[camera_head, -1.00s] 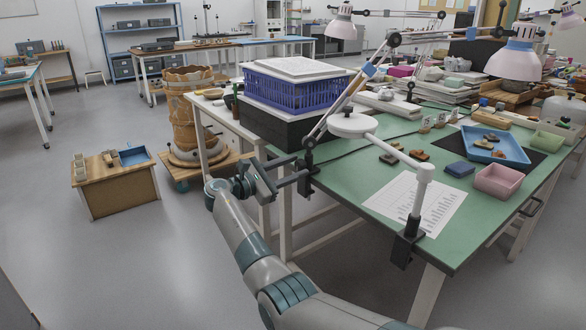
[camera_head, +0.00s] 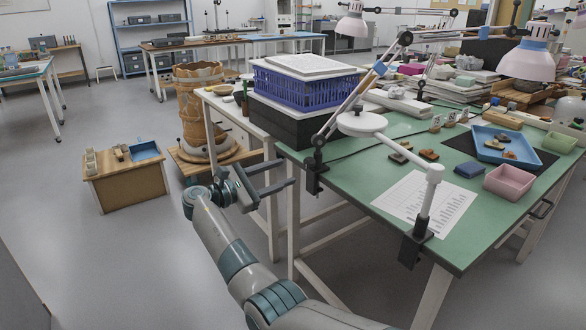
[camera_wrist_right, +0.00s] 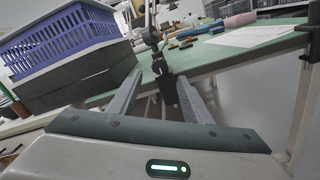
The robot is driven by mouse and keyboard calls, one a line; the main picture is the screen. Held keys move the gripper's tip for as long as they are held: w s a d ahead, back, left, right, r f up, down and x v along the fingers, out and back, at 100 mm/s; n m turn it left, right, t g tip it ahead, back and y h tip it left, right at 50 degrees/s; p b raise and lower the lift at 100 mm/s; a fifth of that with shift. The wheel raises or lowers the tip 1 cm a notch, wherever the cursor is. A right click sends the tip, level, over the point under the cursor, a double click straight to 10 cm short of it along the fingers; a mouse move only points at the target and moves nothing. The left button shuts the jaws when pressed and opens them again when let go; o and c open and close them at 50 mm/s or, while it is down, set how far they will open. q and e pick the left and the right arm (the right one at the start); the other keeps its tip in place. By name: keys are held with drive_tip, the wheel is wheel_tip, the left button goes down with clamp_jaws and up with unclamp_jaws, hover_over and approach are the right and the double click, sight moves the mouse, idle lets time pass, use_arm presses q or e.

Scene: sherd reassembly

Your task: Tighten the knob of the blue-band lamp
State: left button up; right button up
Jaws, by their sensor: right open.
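The blue-band lamp has a jointed arm with a blue band (camera_head: 380,68) and a white head (camera_head: 361,123). Its dark clamp (camera_head: 314,180) grips the table's left front edge. My right gripper (camera_head: 290,170) is open and empty, just left of the clamp, with a small gap in the head view. In the right wrist view the clamp (camera_wrist_right: 158,64) shows ahead, between the fingers (camera_wrist_right: 160,76), with its dark lower part hanging below the tabletop. The knob is too small and dark to tell apart. My left gripper is not in view.
The green table (camera_head: 350,205) has a paper sheet (camera_head: 426,203), a pink bin (camera_head: 509,181) and a blue tray (camera_head: 505,147). A second dark clamp (camera_head: 413,246) holds a white post at the front edge. A purple crate (camera_head: 305,88) stands behind my gripper.

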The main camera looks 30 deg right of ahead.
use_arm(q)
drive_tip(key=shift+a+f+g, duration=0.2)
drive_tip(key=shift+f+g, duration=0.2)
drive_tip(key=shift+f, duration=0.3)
use_arm(e)
drive_tip(key=s+a, duration=0.1)
drive_tip(key=a, duration=0.8)
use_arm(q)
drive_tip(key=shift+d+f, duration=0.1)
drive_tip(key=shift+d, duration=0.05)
use_arm(e)
drive_tip(key=shift+a+f, duration=0.1)
